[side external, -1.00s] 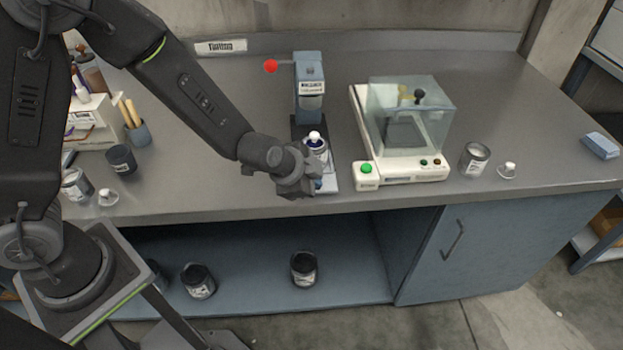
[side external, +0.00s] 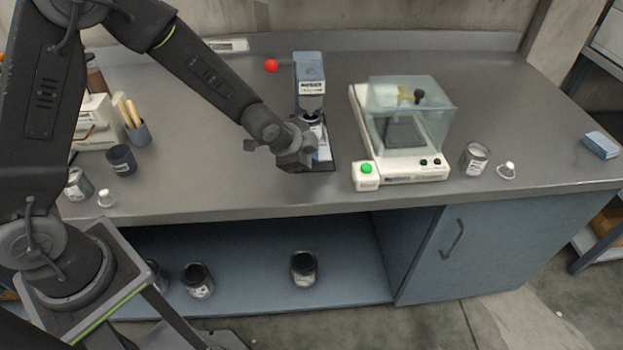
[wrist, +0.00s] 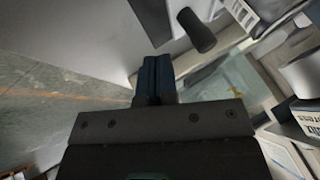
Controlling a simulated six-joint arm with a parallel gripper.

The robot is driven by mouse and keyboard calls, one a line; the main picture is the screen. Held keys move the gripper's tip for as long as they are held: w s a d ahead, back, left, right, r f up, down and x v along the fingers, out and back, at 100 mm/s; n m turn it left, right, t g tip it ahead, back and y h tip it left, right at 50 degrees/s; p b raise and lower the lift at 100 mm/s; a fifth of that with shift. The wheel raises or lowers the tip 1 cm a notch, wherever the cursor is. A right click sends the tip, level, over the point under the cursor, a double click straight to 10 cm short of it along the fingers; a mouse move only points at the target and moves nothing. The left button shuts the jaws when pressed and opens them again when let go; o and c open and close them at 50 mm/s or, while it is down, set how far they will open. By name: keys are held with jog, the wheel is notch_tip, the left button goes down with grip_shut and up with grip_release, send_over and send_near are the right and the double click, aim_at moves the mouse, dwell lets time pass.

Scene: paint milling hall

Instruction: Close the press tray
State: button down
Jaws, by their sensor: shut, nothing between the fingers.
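The press (side external: 310,75) is a blue-grey upright unit with a red ball lever, at the back middle of the bench in the side view. Its pale tray (side external: 323,152) lies low at its front, partly hidden by my gripper. A dark-topped can (side external: 311,118) sits under the press head, its lower part largely covered. My gripper (side external: 300,162) is at the front of the tray, low over the bench; whether it touches the tray is unclear. The wrist view shows its blue fingers (wrist: 156,72) shut together with nothing between them.
A white machine with a clear cover (side external: 405,125) stands right of the press. An open can (side external: 475,158) and a small white lid (side external: 507,170) are beyond it. A dark pot (side external: 121,159) and brush cup (side external: 137,132) are on the left.

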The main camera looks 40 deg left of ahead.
jog(key=shift+s+d, duration=0.45)
jog(key=shift+s, duration=0.25)
jog(key=s, duration=0.1)
jog(key=s+d, duration=0.1)
jog(key=shift+s+d, duration=0.2)
jog(key=shift+s, duration=0.1)
jog(key=s+a+r+n+h, duration=0.1)
jog(key=s+r+n, duration=0.1)
jog(key=s+r, duration=0.55)
jog(key=s+a+r+n+h, duration=0.15)
jog(key=s+r, duration=0.35)
jog(key=r, duration=0.5)
jog(key=s+a+r+n+g+y, duration=0.1)
jog(key=s+a+r+n+y, duration=0.2)
jog(key=s+a+n, duration=0.3)
jog(key=s+n, duration=0.1)
jog(key=s, duration=0.3)
jog(key=shift+s+a+g+y, duration=0.15)
jog(key=shift+a+g+y, duration=0.05)
jog(key=shift+g+y, duration=0.2)
